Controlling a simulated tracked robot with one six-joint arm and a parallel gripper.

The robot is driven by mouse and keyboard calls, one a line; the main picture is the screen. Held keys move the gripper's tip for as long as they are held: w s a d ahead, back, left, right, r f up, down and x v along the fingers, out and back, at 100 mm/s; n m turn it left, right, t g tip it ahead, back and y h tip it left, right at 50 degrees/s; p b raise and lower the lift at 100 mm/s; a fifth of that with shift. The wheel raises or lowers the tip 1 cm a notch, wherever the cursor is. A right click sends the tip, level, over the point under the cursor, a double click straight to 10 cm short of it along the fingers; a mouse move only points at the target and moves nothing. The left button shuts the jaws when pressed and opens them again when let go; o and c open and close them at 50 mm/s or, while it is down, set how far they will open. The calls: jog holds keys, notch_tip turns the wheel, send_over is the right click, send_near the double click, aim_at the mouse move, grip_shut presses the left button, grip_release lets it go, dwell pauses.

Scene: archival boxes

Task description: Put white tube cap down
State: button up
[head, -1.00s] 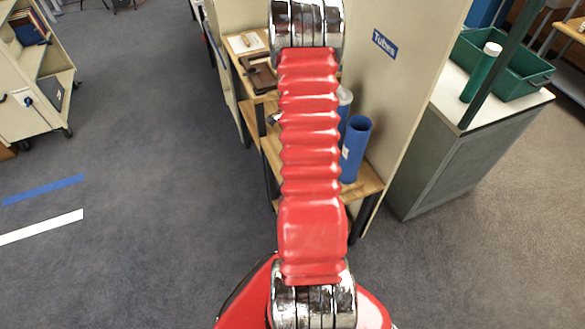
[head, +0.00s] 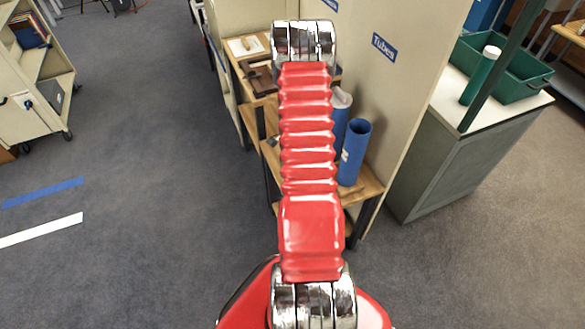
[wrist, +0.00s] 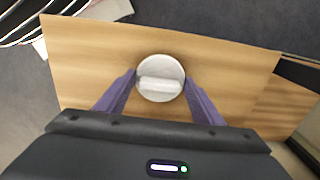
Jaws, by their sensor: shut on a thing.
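The white tube cap (wrist: 160,77) is a round disc with a raised bar across it, in the middle of the wrist view. My gripper (wrist: 160,84) has its two purple fingers shut on the cap, one at each side. The cap is over a pale wooden shelf board (wrist: 90,55); I cannot tell whether it touches the board. In the head view my arm hides the gripper and the held cap. An open blue tube (head: 354,153) stands on the lower wooden shelf. A second blue tube (head: 340,122) with a whitish top stands behind it, partly hidden by my arm.
The shelf unit has a side panel with a "Tubes" label (head: 384,46). Brown items (head: 260,80) lie on its upper left shelf. A green tube with a white top (head: 481,75) and a green crate (head: 525,88) are on the right cabinet.

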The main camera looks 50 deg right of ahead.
jog(key=shift+f, duration=0.45)
jog(key=o, duration=1)
jog(key=shift+f, duration=0.1)
notch_tip(320, 180, up, 12)
jog(key=shift+r, duration=0.15)
dwell(0.6)
